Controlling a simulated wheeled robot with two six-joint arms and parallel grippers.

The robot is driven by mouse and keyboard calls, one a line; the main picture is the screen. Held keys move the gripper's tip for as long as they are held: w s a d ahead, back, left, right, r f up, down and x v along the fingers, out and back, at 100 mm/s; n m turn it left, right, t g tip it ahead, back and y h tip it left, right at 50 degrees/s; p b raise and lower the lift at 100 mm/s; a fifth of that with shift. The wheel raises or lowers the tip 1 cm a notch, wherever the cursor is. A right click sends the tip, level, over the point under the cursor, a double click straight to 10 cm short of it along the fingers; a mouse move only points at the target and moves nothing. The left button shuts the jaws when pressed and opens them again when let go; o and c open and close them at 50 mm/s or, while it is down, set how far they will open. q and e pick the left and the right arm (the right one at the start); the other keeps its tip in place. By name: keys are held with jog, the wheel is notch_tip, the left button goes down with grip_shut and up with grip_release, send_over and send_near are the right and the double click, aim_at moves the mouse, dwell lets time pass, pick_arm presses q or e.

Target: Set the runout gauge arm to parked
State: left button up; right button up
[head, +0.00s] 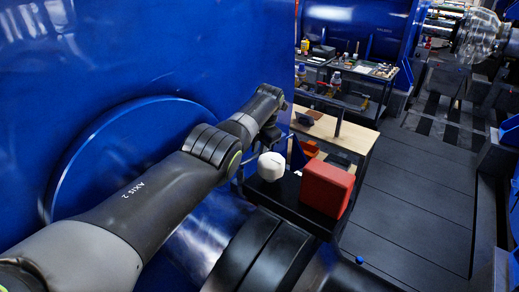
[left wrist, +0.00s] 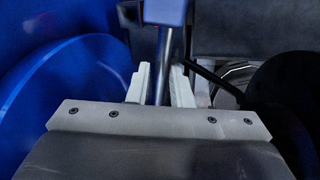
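My left arm reaches across the head view, and its hand (head: 268,132) is beside the large blue housing, with the fingertips hard to make out. In the left wrist view the two pale fingers of my left gripper (left wrist: 161,84) stand apart, one on each side of a metal rod (left wrist: 165,50). A blue block (left wrist: 165,12) sits at the rod's upper end. I cannot tell whether the rod is the runout gauge arm, or whether the fingers press on it. A thin dark bar (left wrist: 205,76) slants off to the right. My right gripper does not show.
The blue housing (head: 180,50) with a round flange fills the left. A red box (head: 326,188) and a white rounded object (head: 271,166) are close beyond my arm. A wooden-topped bench (head: 350,138) stands behind them. Dark floor (head: 410,195) lies clear at the right.

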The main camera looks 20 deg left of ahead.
pick_arm(q)
jog(key=o, duration=0.3)
jog(key=shift+d+r+p, duration=0.15)
jog(key=shift+r+p, duration=0.15)
jog(key=shift+r, duration=0.25)
jog(key=d+r, duration=0.1)
jog(key=r, duration=0.4)
jog(key=s+r+b, duration=0.1)
jog(key=r, duration=0.4)
jog(key=d+r+b, duration=0.1)
jog(key=r, duration=0.5)
jog(key=shift+s+d, duration=0.3)
jog(key=shift+d, duration=0.05)
jog(key=shift+f, duration=0.15)
